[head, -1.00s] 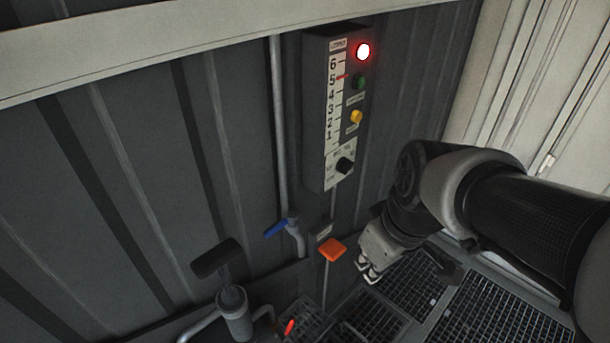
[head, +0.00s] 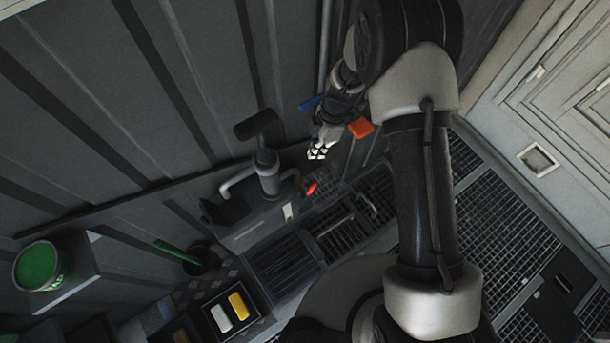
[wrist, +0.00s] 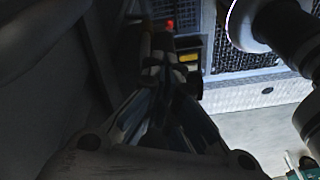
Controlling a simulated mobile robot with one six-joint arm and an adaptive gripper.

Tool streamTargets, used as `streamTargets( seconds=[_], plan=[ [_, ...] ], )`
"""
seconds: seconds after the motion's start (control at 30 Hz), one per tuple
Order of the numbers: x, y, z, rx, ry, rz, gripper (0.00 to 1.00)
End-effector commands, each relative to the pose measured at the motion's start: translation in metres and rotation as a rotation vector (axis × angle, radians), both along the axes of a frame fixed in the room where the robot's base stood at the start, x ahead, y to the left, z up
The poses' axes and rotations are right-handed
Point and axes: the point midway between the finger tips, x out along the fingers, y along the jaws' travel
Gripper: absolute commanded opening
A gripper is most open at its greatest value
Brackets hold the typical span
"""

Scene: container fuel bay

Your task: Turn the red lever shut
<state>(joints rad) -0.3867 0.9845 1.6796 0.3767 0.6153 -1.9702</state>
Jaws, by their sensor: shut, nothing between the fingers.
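The red lever (head: 311,188) is a small red handle low beside the grey pump-like fitting (head: 267,172) at the wall. My gripper (head: 320,152) is shut and empty, above the red lever in the head view and apart from it as far as I can tell. In the wrist view my closed fingers (wrist: 163,65) point away from the camera, and a small red patch (wrist: 170,25), likely the lever, shows just beyond their tips. The lever's valve body is too small and dark to make out.
An orange block (head: 360,128) and a blue handle (head: 311,102) are close to my gripper. A dark T-handle (head: 256,124) tops the pump-like fitting. A green bucket (head: 40,266) stands on a shelf at left. Floor gratings (head: 520,230) lie at right.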

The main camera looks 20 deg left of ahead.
Motion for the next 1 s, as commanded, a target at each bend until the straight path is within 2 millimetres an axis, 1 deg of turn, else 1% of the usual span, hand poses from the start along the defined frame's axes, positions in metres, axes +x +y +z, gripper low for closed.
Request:
streamTargets(
  seconds=[0.03,0.1,0.2,0.47,0.8,0.9,1.0],
  plan=[
    [-0.007,0.004,-0.016,0.003,0.014,0.051,0.00],
    [-0.013,0.009,-0.035,0.011,0.020,0.113,0.00],
    [-0.021,0.012,-0.054,0.019,0.026,0.179,0.00],
    [-0.029,0.016,-0.080,0.025,0.030,0.221,0.00],
    [-0.044,0.024,-0.139,0.024,0.031,0.219,0.00],
    [-0.046,0.026,-0.151,0.024,0.029,0.218,0.00],
    [-0.048,0.027,-0.158,0.024,0.029,0.218,0.00]
  ],
)
